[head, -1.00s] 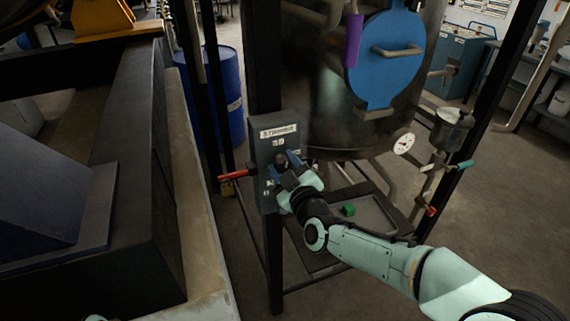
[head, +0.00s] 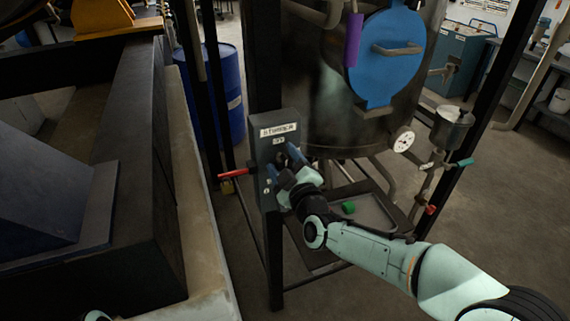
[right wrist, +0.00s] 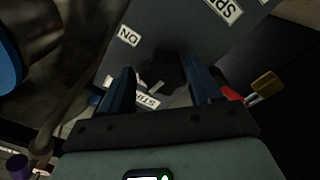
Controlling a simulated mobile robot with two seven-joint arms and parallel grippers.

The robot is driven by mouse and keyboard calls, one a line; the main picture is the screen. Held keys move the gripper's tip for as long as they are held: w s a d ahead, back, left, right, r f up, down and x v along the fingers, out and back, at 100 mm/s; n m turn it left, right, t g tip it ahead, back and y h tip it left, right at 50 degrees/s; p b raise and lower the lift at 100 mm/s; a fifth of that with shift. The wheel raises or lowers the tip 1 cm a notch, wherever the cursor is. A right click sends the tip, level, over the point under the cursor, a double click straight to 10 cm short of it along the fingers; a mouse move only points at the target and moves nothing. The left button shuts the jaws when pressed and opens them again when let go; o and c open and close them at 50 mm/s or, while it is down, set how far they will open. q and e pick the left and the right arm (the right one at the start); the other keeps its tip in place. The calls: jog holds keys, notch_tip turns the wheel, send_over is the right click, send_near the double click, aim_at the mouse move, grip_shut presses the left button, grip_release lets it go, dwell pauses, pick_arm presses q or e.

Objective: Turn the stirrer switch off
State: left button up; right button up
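The stirrer switch box (head: 264,150) is a grey box on a black post, with a white STIRRER label (head: 278,130) at its top and an ON label below. In the right wrist view its panel (right wrist: 185,35) fills the upper middle. A dark switch lever (right wrist: 168,68) shows between my right gripper's blue fingers (right wrist: 160,90). The fingers are apart, with a gap visible beside the lever. In the head view my right gripper (head: 285,165) is at the box's front and hides the lever and lower labels. My left gripper is out of view.
A red handle (head: 234,175) sticks out left of the box, with a brass padlock (head: 227,187) below it. A dark vessel with a blue hatch (head: 388,60) stands behind. A tray (head: 375,215) with a green block (head: 348,207) lies beneath. A blue drum (head: 222,95) stands behind left.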

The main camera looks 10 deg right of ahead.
jog(key=shift+o, duration=0.2)
jog(key=shift+f, duration=0.15)
jog(key=shift+s, duration=0.1)
jog(key=shift+s+f, duration=0.1)
jog(key=shift+s, duration=0.15)
jog(key=s+d+b, duration=0.1)
jog(key=s+d, duration=0.1)
jog(key=s, duration=1)
jog(key=shift+s+d+b, duration=0.25)
jog(key=shift+s+b, duration=0.05)
jog(key=shift+b, duration=0.1)
